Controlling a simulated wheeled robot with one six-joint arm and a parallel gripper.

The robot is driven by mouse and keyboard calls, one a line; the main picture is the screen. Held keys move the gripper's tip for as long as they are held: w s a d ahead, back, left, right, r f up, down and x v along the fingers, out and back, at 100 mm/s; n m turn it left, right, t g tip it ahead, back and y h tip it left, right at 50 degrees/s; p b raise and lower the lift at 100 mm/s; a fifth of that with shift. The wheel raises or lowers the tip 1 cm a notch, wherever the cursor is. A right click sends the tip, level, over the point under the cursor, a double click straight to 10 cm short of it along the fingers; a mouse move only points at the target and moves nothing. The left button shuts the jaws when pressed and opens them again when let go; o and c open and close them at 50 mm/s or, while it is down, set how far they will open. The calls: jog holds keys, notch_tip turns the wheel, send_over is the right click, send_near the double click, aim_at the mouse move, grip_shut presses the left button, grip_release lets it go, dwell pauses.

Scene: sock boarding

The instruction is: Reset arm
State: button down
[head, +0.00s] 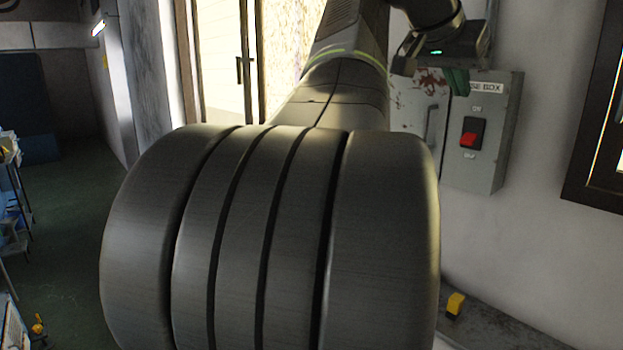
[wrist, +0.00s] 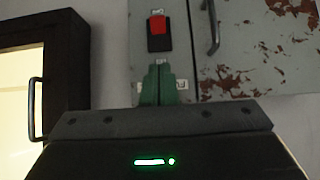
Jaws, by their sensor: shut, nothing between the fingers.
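The task names no object besides my arm. My gripper (head: 457,82) is raised in front of the upper part of a grey fuse box (head: 497,160) on the wall. Its green fingers (wrist: 158,86) are together and empty in the wrist view. The box's switch (head: 470,134) has a red part low in a black housing in the head view. It also shows in the wrist view (wrist: 159,28), beyond the fingertips, where the box appears upside down. I cannot tell whether the fingertips touch the box.
A rust-stained cabinet door with a handle (head: 431,124) is beside the switch. A dark-framed window (head: 592,130) is to the right. A yellow block (head: 455,303) lies on the ledge below.

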jog(key=v, duration=0.3)
dwell(0.5)
